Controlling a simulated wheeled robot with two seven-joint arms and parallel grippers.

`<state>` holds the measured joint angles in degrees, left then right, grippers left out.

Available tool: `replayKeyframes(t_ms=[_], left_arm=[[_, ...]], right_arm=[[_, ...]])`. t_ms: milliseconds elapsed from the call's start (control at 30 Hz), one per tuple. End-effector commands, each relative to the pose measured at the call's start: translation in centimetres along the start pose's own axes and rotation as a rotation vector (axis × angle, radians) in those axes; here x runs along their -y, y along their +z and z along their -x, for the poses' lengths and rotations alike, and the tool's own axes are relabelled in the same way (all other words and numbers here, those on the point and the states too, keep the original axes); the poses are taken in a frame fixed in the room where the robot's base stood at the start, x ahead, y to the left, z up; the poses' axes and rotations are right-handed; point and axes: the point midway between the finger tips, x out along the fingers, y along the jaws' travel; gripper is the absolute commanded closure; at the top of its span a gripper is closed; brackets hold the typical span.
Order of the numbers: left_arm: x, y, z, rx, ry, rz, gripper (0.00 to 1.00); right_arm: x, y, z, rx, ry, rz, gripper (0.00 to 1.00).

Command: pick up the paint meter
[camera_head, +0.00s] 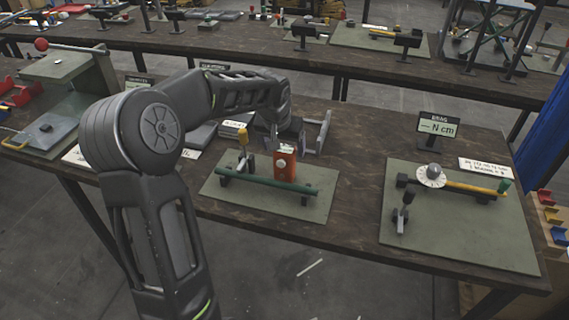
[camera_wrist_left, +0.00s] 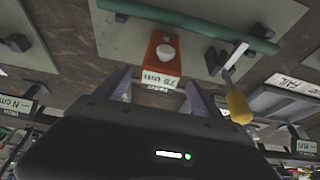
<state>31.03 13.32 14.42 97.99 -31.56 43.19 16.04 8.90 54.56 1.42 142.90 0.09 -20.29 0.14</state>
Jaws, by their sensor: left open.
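The paint meter (camera_head: 285,165) is a small orange-red block with a white round part on its front. It stands upright on a grey-green mat (camera_head: 315,212) beside a dark green tube (camera_head: 262,187). In the left wrist view the meter (camera_wrist_left: 158,57) shows a small "75 um" readout at its near end. My left gripper (camera_head: 284,136) is open just behind and above the meter. In the left wrist view its two fingers (camera_wrist_left: 157,88) are spread, with the meter's near end in line with the gap. Nothing is held. My right gripper is not in view.
A grey bracket (camera_head: 318,135) stands behind.

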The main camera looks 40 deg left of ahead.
Motion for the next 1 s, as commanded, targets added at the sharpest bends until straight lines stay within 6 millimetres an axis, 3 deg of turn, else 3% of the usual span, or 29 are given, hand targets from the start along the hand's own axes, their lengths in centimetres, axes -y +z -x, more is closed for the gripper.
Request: replayKeyframes(t_ms=[333, 933, 1000], left_arm=[[-0.1, 0.1, -4.3, 0.002, 0.001, 0.001, 0.22], [-0.1, 0.1, -4.4, 0.0, 0.0, 0.0, 0.22], [-0.1, 0.1, -4.4, 0.0, 0.0, 0.0, 0.27]], right_arm=[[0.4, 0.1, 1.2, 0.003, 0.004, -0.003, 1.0], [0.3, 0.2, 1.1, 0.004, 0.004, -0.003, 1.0], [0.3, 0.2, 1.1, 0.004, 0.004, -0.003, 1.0]])
